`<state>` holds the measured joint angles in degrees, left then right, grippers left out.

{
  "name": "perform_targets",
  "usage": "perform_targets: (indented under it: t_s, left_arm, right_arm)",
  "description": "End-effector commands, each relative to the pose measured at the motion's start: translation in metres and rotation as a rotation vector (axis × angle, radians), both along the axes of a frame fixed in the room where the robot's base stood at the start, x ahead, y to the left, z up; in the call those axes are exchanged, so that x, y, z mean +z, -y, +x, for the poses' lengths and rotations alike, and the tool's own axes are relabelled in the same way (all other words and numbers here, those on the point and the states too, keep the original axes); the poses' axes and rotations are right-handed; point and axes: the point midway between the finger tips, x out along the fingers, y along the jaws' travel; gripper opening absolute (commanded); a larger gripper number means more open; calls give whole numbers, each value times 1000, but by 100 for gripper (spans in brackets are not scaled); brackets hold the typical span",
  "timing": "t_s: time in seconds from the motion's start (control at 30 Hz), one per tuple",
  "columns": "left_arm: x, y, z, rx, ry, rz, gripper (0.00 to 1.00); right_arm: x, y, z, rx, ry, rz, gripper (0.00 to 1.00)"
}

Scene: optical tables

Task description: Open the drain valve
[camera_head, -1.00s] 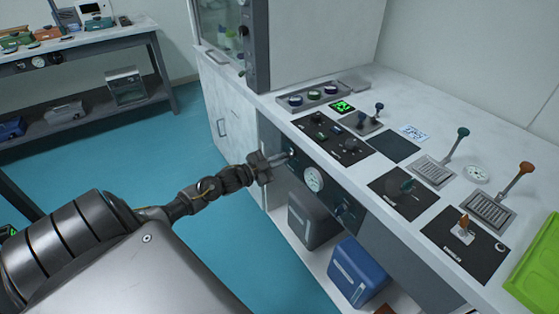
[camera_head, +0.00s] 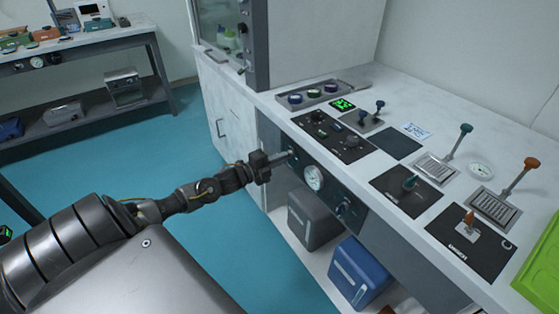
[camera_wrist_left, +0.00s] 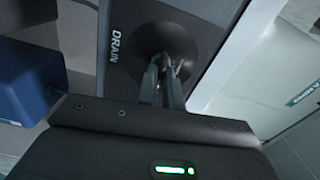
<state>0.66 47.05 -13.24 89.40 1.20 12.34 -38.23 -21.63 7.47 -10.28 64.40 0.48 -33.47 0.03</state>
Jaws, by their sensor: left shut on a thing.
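The drain valve (camera_wrist_left: 158,40) shows in the left wrist view as a dark round knob on a grey panel, beside the printed word DRAIN. My left gripper (camera_wrist_left: 168,72) is shut on the valve's handle, and its fingers hide much of it. In the head view my left gripper (camera_head: 288,155) reaches the left end of the dark front panel (camera_head: 329,188), where the valve itself is mostly hidden. My right gripper is not in view.
A round gauge (camera_head: 314,177) and another knob (camera_head: 345,208) sit on the same panel, right of my gripper. Levers and control plates cover the white bench top (camera_head: 350,95). A grey container (camera_head: 313,219) and a blue container (camera_head: 358,273) stand below the panel.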

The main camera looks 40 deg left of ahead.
Motion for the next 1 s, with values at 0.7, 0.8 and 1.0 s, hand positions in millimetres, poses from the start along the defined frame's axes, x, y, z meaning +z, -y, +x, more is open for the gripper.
perform_targets:
  t_s: [0.7,0.8,1.0]
  left_arm:
    - [-1,0,0,-1,32,114,0]
    - [-1,0,0,-1,32,114,0]
    - [-1,0,0,0,33,113,29]
  right_arm:
    - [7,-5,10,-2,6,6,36]
    - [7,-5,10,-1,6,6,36]
    - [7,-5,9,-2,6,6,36]
